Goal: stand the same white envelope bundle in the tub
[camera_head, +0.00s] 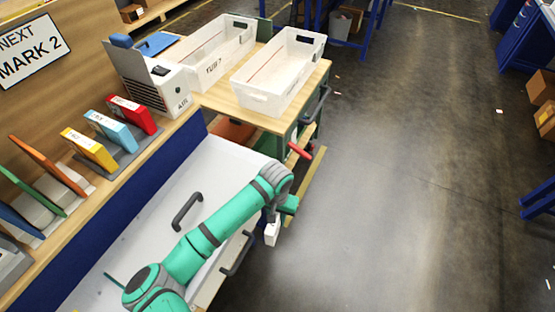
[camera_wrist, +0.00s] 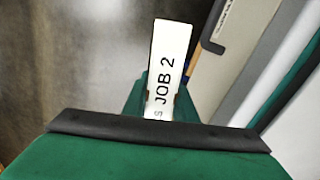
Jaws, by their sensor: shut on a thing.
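My gripper (camera_head: 280,211) is shut on a white envelope bundle (camera_head: 272,233), which hangs below it beyond the right side of the white bench top. In the wrist view the bundle (camera_wrist: 170,62) shows its narrow white face with "JOB 2" printed on it. Its lower part is hidden behind the near green finger and dark pad of my gripper (camera_wrist: 153,112). Two open white tubs stand side by side on a wood-topped cart: the left tub (camera_head: 213,69) has lettering starting "TUB", and the right tub (camera_head: 260,101) is nearer the aisle. Both are well away from my gripper.
A grey-white machine (camera_head: 160,83) stands left of the tubs. Coloured binders line the shelf at left.

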